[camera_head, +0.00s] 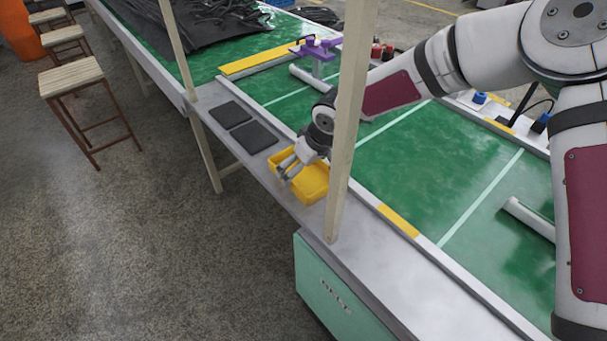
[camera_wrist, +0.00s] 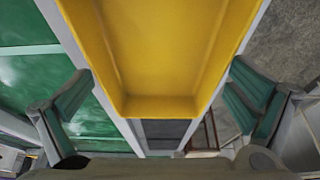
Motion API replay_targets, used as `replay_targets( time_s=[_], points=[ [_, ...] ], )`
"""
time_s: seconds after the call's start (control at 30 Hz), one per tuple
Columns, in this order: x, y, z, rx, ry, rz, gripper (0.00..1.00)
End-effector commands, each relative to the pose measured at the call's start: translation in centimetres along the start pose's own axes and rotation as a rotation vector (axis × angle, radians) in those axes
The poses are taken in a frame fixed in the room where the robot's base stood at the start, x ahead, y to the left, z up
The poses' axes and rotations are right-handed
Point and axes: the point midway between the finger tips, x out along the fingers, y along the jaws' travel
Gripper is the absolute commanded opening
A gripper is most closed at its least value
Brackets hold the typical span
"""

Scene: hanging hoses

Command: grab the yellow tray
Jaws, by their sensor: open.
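The yellow tray (camera_head: 309,181) sits on the grey ledge along the near edge of the green-topped table, partly hidden behind a beige post. My gripper's fingers (camera_wrist: 160,105) are spread wide, one on each side of the tray. They appear apart from its walls; I cannot tell their exact height against the rim.
Two dark flat pads (camera_head: 243,127) lie on the ledge left of the tray. The beige post (camera_head: 350,115) rises close beside the tray. A purple fixture (camera_head: 316,47) stands farther back. Wooden stools (camera_head: 72,80) stand on the floor at left. The green tabletop (camera_head: 430,150) behind is largely clear.

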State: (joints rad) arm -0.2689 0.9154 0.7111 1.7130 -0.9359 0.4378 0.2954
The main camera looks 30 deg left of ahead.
Motion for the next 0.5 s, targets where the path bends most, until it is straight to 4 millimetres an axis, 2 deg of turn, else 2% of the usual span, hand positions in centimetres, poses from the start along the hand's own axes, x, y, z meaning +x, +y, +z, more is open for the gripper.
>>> replay_targets(
  time_s=[0.1,0.3,0.33,0.47,0.5],
  points=[
    [0.64,0.09,-0.02,0.0,0.001,0.002,1.0],
    [0.64,0.09,-0.02,0.0,0.001,0.002,1.0],
    [0.64,0.09,-0.01,0.0,0.001,0.002,0.95],
    [0.63,0.08,0.0,0.0,0.0,0.002,0.66],
    [0.63,0.08,0.0,0.0,0.0,0.002,0.62]
  ],
)
